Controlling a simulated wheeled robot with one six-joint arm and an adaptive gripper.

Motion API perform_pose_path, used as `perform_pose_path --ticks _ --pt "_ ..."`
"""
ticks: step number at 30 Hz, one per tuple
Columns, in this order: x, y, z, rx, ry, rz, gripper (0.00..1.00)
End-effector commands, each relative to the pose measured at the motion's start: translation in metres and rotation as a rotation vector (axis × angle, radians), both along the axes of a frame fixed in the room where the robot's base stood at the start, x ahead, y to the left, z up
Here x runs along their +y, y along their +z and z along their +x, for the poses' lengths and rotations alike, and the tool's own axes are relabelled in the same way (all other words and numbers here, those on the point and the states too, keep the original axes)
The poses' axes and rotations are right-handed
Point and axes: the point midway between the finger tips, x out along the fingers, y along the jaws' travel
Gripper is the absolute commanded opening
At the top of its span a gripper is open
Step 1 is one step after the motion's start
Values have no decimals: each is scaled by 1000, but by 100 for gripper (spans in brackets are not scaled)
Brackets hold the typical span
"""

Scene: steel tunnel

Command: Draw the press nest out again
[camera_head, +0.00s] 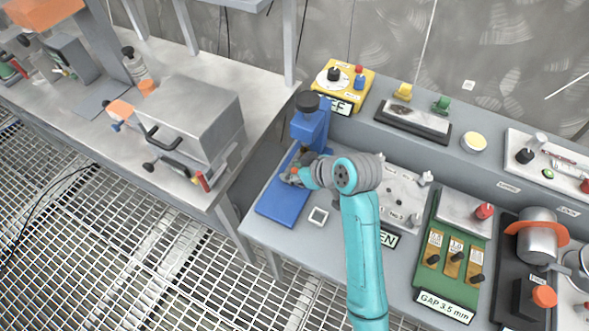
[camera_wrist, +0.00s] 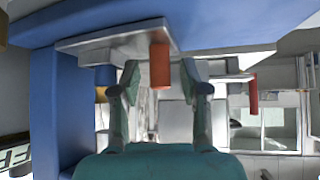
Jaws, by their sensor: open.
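The blue press (camera_head: 310,128) has a dark knob on top and a flat blue base (camera_head: 283,205). My gripper (camera_head: 292,178) is low over that base, in front of the press column, and hides most of the nest in the head view. In the wrist view, a grey plate (camera_wrist: 110,42), which looks like the press nest, carries an orange cylindrical handle (camera_wrist: 160,66). My gripper (camera_wrist: 160,80) is open, with one finger on each side of the handle. Gaps show between fingers and handle. I cannot tell how far in the nest sits.
A small white square (camera_head: 318,216) lies right of the blue base. A yellow box (camera_head: 345,78) with a dial stands behind the press. A green gauge board (camera_head: 452,250) is to the right. A grey metal box (camera_head: 200,120) stands on the left bench, across a gap.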

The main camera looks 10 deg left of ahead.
Motion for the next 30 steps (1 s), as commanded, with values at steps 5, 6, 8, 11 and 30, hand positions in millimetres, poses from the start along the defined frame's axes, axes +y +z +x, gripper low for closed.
perform_pose_path --ticks 5,6,8,11,30 --pt "0 0 0 0 0 0 45" --pt "0 0 0 0 0 0 35" --pt "0 0 0 0 0 0 20" --pt "0 0 0 0 0 0 0" --pt "29 -1 -78 0 6 0 0"
